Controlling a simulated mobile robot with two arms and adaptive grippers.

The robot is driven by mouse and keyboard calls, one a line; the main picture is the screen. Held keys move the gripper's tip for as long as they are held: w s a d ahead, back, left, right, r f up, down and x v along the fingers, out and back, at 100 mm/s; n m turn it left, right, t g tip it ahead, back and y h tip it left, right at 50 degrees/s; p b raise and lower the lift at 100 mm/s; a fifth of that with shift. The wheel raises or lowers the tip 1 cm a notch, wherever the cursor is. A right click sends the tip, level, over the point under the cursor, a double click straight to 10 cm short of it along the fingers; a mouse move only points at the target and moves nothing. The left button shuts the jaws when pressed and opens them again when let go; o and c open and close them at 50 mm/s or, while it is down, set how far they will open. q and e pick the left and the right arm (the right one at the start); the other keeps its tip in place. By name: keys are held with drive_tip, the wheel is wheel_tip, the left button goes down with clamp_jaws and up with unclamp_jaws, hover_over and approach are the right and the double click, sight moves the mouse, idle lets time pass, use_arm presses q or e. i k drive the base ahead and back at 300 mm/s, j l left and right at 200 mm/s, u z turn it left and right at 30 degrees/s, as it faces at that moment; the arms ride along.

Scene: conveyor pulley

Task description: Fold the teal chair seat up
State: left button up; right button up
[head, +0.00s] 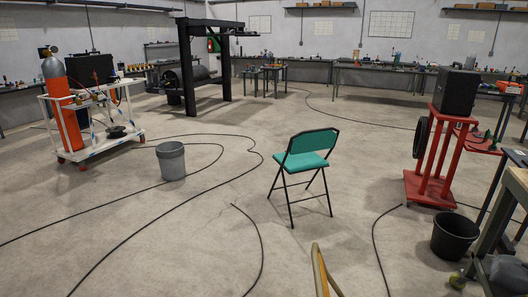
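The teal folding chair (304,162) stands unfolded on the concrete floor, a little right of the picture's middle. Its seat (301,162) is down and roughly level. Its backrest (313,141) rises behind the seat on the right side. The thin dark legs are spread and rest on the floor. Neither of my grippers shows in the head view, so nothing of mine is seen touching the chair.
A grey bin (171,161) stands left of the chair and a black bin (454,236) to its right. A red cart (438,165) and a white gas-bottle cart (92,125) flank the room. Black cables (217,187) cross the otherwise open floor. A yellowish curved object (320,270) is at the bottom.

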sight(300, 163)
drive_tip(key=i+j, duration=0.15)
drive_tip(key=j, duration=0.25)
drive_tip(key=i+j, duration=0.15)
drive_tip(key=j, duration=0.2)
drive_tip(key=i+j+u, duration=0.1)
drive_tip(key=j, duration=0.3)
drive_tip(key=i+j, duration=0.15)
drive_tip(key=j, duration=0.2)
drive_tip(key=i+j, duration=0.2)
drive_tip(key=i, duration=0.25)
drive_tip(key=i+j, duration=0.2)
drive_tip(key=i, duration=0.25)
drive_tip(key=i+j+z, duration=0.1)
drive_tip(key=i+j, duration=0.15)
drive_tip(key=i, duration=0.25)
drive_tip(key=i+j, duration=0.25)
drive_tip(key=i, duration=0.75)
drive_tip(key=i+l, duration=0.15)
drive_tip(key=i, duration=0.45)
drive_tip(key=i+u, duration=0.1)
drive_tip(key=i, duration=0.45)
drive_tip(key=i+j+z, duration=0.35)
drive_tip(key=i, duration=0.15)
drive_tip(key=i+j+z, duration=0.25)
drive_tip(key=i+z, duration=0.15)
drive_tip(key=i+j+z, duration=0.35)
drive_tip(key=i+j, duration=0.1)
drive_tip(key=j, duration=0.05)
